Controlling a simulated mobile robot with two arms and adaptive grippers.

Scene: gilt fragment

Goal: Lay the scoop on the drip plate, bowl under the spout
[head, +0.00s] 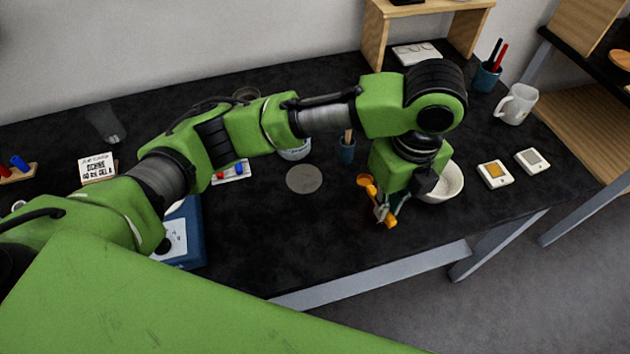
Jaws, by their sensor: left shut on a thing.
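My left gripper (381,211) is shut on the orange scoop (371,190) over the front part of the dark table. The scoop's small round bowl points up and left in the picture, and its handle end shows below the fingers. A flat grey disc (304,179), which looks like the drip plate, lies left of the scoop and is bare. A whitish container (294,153) behind the disc is mostly hidden by my arm. I cannot make out a spout. My right gripper is not in view.
A white bowl (452,183) stands just right of my gripper, partly hidden by it. Two small devices (495,174) and a white mug (516,105) are at right. A blue box (190,236) is at front left.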

